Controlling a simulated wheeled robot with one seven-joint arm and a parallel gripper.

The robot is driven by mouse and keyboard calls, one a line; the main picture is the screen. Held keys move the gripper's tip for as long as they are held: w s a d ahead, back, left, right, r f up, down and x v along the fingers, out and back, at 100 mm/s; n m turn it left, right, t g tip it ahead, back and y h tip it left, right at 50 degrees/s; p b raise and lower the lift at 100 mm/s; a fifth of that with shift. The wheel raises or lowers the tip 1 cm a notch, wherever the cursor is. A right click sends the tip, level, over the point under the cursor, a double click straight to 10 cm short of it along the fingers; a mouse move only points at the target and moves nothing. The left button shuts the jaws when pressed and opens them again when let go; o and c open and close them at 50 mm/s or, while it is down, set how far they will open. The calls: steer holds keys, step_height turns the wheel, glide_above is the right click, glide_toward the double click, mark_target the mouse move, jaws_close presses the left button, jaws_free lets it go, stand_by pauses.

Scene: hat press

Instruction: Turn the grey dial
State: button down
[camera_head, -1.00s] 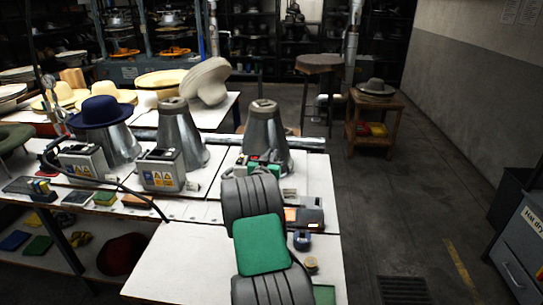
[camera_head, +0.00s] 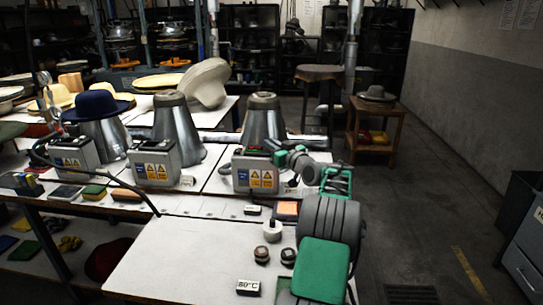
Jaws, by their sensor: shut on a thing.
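The grey control box (camera_head: 255,173) with blue and yellow warning labels stands in front of the rightmost metal cone (camera_head: 264,122). My gripper (camera_head: 281,155) is at the upper right edge of this box, at the end of my grey and green arm. It is shut at the box's right side, where the grey dial sits. The dial itself is hidden behind the gripper, and the fingertips are small and hard to make out.
Two similar boxes (camera_head: 154,168) (camera_head: 72,160) stand to the left. A white round piece (camera_head: 272,231), dark knobs (camera_head: 262,255) and an 80°C sign (camera_head: 248,287) lie on the front table.

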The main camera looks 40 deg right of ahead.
steer(key=shift+n+y+b, duration=0.4)
steer(key=shift+n+y, duration=0.2)
steer(key=shift+y, duration=0.4)
steer(key=c, duration=1.5)
jaws_free()
steer(key=s, duration=0.7)
steer(key=shift+s+a+b, duration=0.35)
steer(key=shift+a+b, duration=0.05)
steer(key=shift+w, duration=0.1)
